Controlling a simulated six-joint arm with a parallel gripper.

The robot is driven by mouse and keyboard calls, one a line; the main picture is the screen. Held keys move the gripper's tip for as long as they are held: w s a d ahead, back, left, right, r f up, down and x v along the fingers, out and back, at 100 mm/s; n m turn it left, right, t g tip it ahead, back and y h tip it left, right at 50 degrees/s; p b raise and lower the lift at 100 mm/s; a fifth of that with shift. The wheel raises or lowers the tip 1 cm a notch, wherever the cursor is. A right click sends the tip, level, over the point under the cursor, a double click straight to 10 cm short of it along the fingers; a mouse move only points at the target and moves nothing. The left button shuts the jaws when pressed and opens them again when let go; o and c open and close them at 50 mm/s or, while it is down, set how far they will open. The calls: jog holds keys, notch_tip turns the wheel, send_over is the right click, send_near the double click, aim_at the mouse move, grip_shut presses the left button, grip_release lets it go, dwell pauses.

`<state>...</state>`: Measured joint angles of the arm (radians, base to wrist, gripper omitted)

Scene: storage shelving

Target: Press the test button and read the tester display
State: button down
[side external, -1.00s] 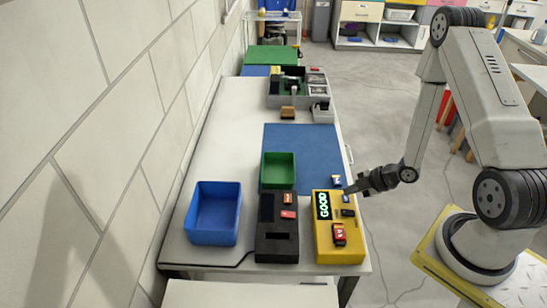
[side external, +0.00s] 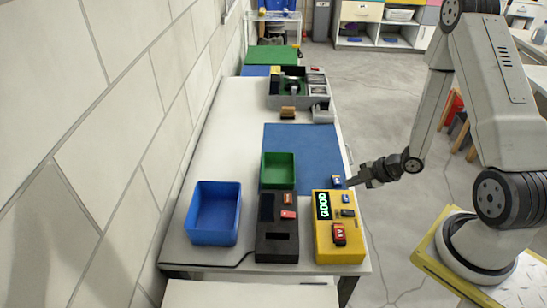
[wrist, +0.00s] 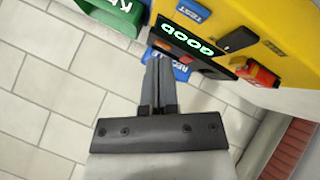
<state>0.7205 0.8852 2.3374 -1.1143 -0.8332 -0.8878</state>
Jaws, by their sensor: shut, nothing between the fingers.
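The yellow tester (side external: 325,254) stands at the table's near right corner. Its display (side external: 323,206) is lit and reads GOOD in green; the same word shows in the wrist view (wrist: 187,40). The blue test button (side external: 347,198) is on the tester's upper right; blue TEST lettering (wrist: 194,11) shows in the wrist view. My gripper (side external: 350,182) is shut and empty, just beyond the tester's far right corner, apart from the button. It also shows in the wrist view (wrist: 156,72).
Left of the tester is a black device (side external: 277,248) with a red piece on it. The blue mat (side external: 300,150) is mostly clear.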

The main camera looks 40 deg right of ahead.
aim_at(342, 195)
jog(key=shift+r, duration=0.95)
jog(key=shift+w+r, duration=0.1)
jog(key=shift+w+d+r+m+h, duration=0.1)
jog(key=shift+w+r+m+h, duration=0.25)
jog(key=shift+m+h, duration=0.15)
notch_tip(342, 195, up, 7)
jog(key=w+a+m+g+h, duration=0.2)
jog(key=m+g+h, duration=0.15)
jog(key=m, duration=0.25)
jog(key=s+a+r+m+g, duration=0.2)
jog(key=s+a+r+m, duration=0.4)
jog(key=a, duration=0.4)
jog(key=shift+r+m, duration=0.25)
jog(key=shift+m, duration=0.45)
